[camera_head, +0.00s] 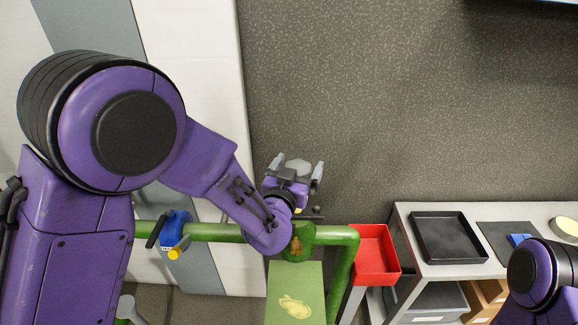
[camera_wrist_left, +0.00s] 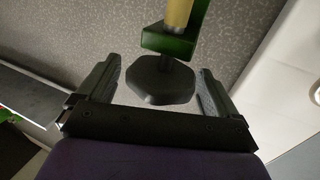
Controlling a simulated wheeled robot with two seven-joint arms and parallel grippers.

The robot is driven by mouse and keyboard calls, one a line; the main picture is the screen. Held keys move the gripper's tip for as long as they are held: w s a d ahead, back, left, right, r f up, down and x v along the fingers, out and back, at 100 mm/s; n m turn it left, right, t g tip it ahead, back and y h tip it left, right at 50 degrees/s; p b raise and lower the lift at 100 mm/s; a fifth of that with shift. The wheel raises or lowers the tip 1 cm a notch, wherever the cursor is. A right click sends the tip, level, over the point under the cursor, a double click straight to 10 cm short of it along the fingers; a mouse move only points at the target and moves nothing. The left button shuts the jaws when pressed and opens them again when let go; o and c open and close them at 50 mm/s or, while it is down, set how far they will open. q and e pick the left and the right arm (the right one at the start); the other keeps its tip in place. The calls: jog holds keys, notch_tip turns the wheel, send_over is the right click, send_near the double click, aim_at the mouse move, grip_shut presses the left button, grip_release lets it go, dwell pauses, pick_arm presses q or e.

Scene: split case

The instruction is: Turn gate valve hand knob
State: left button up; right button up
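The hand knob (camera_wrist_left: 160,82) shows in the left wrist view as a dark grey, many-sided disc. It sits on a short stem below a green bracket (camera_wrist_left: 172,43) and a yellow post (camera_wrist_left: 178,15). In the head view the knob (camera_head: 298,166) is a light grey shape. My left gripper (camera_head: 296,170) is open, with one finger on each side of the knob. The left wrist view shows gaps between the knob and both fingers of this gripper (camera_wrist_left: 160,92). My right gripper is out of view; only part of the right arm shows at the lower right.
A green pipe (camera_head: 345,262) runs beneath my left arm, with a blue valve (camera_head: 175,232) on its left part. A red bin (camera_head: 372,262) stands right of the pipe. A table (camera_head: 445,271) with a black tray (camera_head: 449,213) is at the right. Grey speckled surface lies beyond.

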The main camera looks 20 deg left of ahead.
pick_arm(q)
jog(key=s+p, duration=0.3)
jog(key=s, duration=0.7)
jog(key=shift+s+a+p, duration=0.2)
jog(key=shift+s+p, duration=0.05)
jog(key=shift+p, duration=0.05)
jog(key=shift+f, duration=0.1)
jog(key=s+a+f+n+g+y+b, duration=0.1)
jog(key=s+a+f+n+g+b, duration=0.15)
jog(key=f, duration=0.65)
jog(key=s+a+f+n+g+y+b, duration=0.1)
jog(key=s+a+f+g+b, duration=0.2)
jog(key=f, duration=0.7)
jog(key=s+a+f+n+g+y+b, duration=0.1)
jog(key=s+a+f+n+g, duration=0.2)
jog(key=f, duration=0.6)
jog(key=s+a+f+g+b, duration=0.2)
jog(key=s+a+f+g, duration=0.1)
jog(key=s+f, duration=0.4)
jog(key=s+a+f+g+y+b, duration=0.1)
jog(key=s+a+f+g, duration=0.2)
jog(key=s+f, duration=0.4)
jog(key=s, duration=0.3)
jog(key=shift+s+a+f+n+b, duration=0.15)
jog(key=shift+a+f+n+b, duration=0.2)
jog(key=shift+b, duration=0.05)
